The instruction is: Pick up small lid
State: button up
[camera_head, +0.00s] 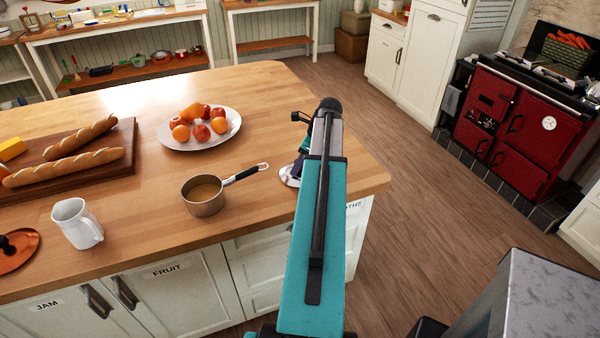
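A small silvery lid-like disc (288,176) lies on the wooden island top near its right end, mostly hidden behind my arm. A copper lid (18,256) with a dark knob lies at the far left front edge of the island, cut off by the picture's edge. My teal arm reaches up over the island's right end. My gripper (299,165) shows only as dark parts beside the arm, just above the silvery disc. Its fingertips are hidden, so I cannot tell whether it is open or touches the disc.
The island top (270,100) also holds a saucepan (205,206) with its handle pointing toward my arm, a plate of fruit (172,143), a white mug (77,224) and a board (118,165) with baguettes. A red stove (495,128) stands far right across open floor.

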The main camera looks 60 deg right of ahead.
jog(key=c, duration=1.2)
jog(key=shift+r, duration=0.1)
jog(key=shift+r+b, duration=0.95)
jog(key=shift+r, duration=0.55)
jog(key=s+r+b, duration=0.1)
jog(key=s+b, duration=0.3)
jog(key=s, duration=1.2)
jog(key=shift+r+b, duration=0.3)
jog(key=shift+r, duration=0.1)
